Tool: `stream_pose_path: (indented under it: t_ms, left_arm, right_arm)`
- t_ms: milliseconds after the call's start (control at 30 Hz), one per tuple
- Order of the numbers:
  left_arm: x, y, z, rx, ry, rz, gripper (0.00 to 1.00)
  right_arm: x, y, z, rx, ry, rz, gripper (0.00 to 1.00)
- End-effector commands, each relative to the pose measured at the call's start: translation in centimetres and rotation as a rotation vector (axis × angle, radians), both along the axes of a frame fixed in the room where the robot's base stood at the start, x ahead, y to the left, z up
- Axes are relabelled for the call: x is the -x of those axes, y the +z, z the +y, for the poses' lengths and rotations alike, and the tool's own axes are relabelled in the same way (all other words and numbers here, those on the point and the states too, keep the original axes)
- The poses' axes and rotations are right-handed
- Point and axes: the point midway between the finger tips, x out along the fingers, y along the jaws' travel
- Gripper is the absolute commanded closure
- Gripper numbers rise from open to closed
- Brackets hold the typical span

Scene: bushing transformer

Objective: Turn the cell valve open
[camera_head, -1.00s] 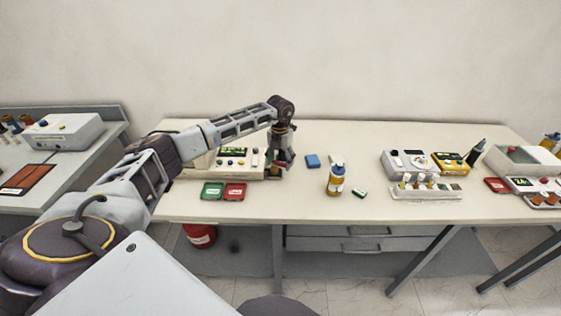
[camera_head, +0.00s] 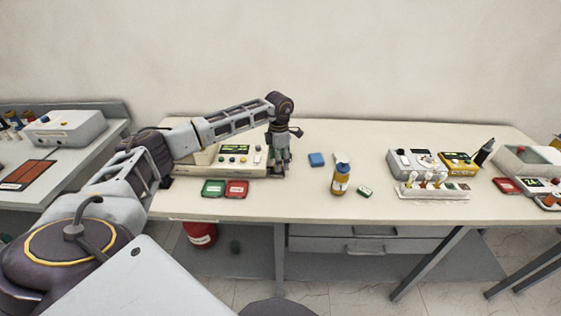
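A cream bench device (camera_head: 212,168) with a small screen and several coloured knobs stands at the left of the long table. My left arm reaches over it from the left and bends down at its right end. My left gripper (camera_head: 279,168) points down, at or just beside the device's right end. Its fingers are too small and dark to show whether they are open or shut. The cell valve cannot be made out; the gripper may hide it, and contact cannot be told. My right gripper is out of view.
Green (camera_head: 213,188) and red (camera_head: 237,189) trays lie in front of the device. A rack (camera_head: 432,191) and a grey instrument (camera_head: 416,163) stand farther right.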

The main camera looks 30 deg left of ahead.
Motion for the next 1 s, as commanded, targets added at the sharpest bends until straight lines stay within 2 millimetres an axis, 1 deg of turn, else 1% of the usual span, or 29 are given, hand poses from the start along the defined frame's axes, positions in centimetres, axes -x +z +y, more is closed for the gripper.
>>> stream_pose_path:
  t_ms: [200, 500, 700, 1000]
  left_arm:
    - [0.26, -0.04, 0.37, 0.000, -0.157, -0.001, 0.61]
    - [0.48, 0.03, 0.63, -0.001, -0.302, -0.001, 0.61]
    - [0.52, 0.07, 0.70, -0.001, -0.340, -0.002, 0.61]
    - [0.52, 0.10, 0.72, -0.001, -0.348, -0.002, 0.61]
  right_arm:
    - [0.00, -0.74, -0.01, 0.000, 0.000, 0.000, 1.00]
    - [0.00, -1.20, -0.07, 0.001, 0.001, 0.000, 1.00]
    - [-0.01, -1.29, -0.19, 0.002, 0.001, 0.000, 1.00]
    - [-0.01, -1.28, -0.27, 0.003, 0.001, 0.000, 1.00]
